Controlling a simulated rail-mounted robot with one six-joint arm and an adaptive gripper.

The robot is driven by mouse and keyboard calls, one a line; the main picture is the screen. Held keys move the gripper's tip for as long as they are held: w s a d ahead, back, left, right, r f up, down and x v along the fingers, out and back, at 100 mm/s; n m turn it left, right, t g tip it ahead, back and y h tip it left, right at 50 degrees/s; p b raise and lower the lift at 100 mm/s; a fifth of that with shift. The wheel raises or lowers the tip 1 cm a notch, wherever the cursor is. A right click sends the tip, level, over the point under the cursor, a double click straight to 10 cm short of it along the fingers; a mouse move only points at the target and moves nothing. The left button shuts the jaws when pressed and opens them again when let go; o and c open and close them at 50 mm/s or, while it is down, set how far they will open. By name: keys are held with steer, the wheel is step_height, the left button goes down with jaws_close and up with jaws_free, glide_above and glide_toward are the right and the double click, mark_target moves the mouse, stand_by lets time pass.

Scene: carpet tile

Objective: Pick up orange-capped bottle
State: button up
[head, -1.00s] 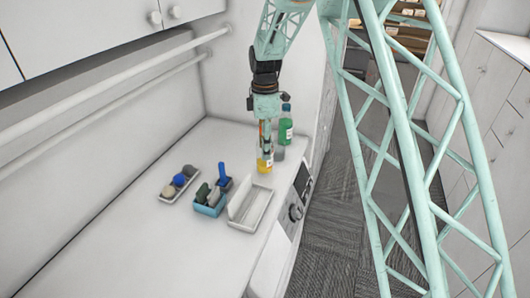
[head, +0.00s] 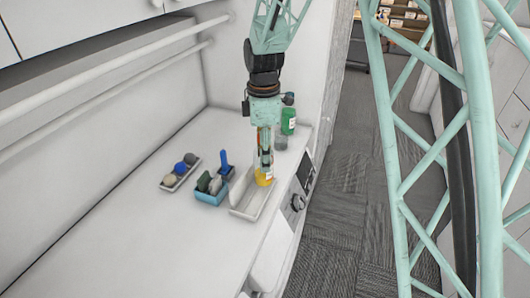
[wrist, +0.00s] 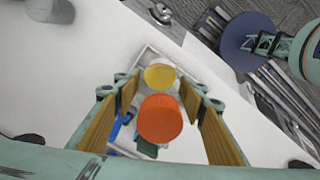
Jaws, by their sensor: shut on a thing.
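The orange-capped bottle is held by my gripper (head: 264,152). Its yellow lower part (head: 265,177) shows below the fingers in the head view, at the far right end of a white tray (head: 240,212). In the wrist view its round orange cap (wrist: 160,118) lies between the two tan finger pads, with the yellow body (wrist: 160,76) beyond it. My gripper (wrist: 162,95) is shut on the bottle, which looks roughly upright. The fingers hide its upper part in the head view. I cannot tell how high its base is above the tray.
A green bottle (head: 288,122) and a grey container (head: 281,143) stand behind the gripper. A blue bin (head: 211,197) with several items is left of the white tray. A small tray of balls (head: 168,187) lies farther left. The counter's front left is clear.

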steer(key=shift+s+r, duration=0.1)
steer(key=shift+s, duration=0.9)
steer(key=shift+s, duration=0.15)
